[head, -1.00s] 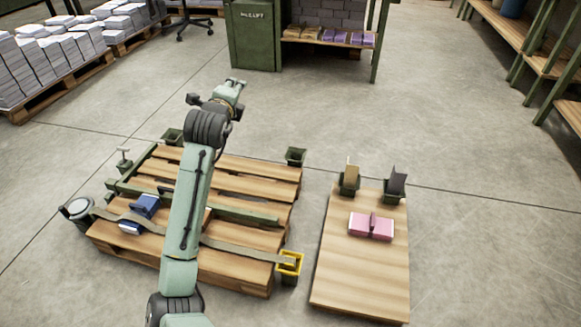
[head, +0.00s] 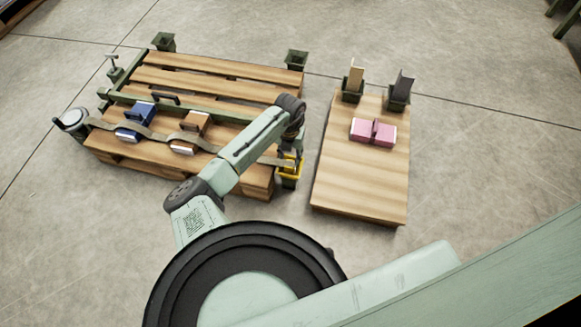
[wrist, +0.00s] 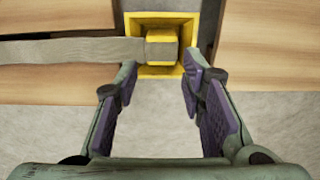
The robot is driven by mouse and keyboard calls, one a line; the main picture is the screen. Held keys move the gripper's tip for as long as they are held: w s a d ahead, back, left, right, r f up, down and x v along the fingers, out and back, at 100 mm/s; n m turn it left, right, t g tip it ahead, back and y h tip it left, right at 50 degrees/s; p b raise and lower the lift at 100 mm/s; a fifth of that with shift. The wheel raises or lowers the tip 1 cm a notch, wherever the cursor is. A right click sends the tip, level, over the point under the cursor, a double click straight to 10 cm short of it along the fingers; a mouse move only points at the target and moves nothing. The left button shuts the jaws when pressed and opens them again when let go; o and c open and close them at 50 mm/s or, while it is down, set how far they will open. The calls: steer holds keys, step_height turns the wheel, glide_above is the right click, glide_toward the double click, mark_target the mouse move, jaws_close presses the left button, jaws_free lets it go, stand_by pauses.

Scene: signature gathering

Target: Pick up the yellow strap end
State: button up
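The yellow strap end (wrist: 162,46) is a small block on the end of a grey-brown strap (wrist: 70,50). In the wrist view it sits within a square yellow-rimmed holder (wrist: 188,20), with the strap running off to the left. My gripper (wrist: 160,77) is open, its two purple-padded fingers apart on either side below the strap end, with nothing between them. In the head view the yellow holder (head: 289,174) is at the pallet's right front corner. My arm and gripper partly cover it there.
The strap crosses a wooden pallet (head: 200,77) over a blue bundle (head: 140,113) and an orange-brown bundle (head: 193,127). A round winder (head: 71,119) stands at left. A wooden board (head: 360,180) at right holds a pink bundle (head: 372,132) and two upright holders. Floor lies between.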

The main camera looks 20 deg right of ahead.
mark_target(290, 164)
steer(key=shift+w+d+f+b, duration=0.1)
steer(key=shift+f+b, duration=0.1)
steer(key=shift+f, duration=1.2)
steer(key=shift+d+f+b, duration=0.1)
steer(key=shift+f+b, duration=0.1)
steer(key=shift+f, duration=1.15)
steer(key=shift+c, duration=0.3)
steer(key=c, duration=0.8)
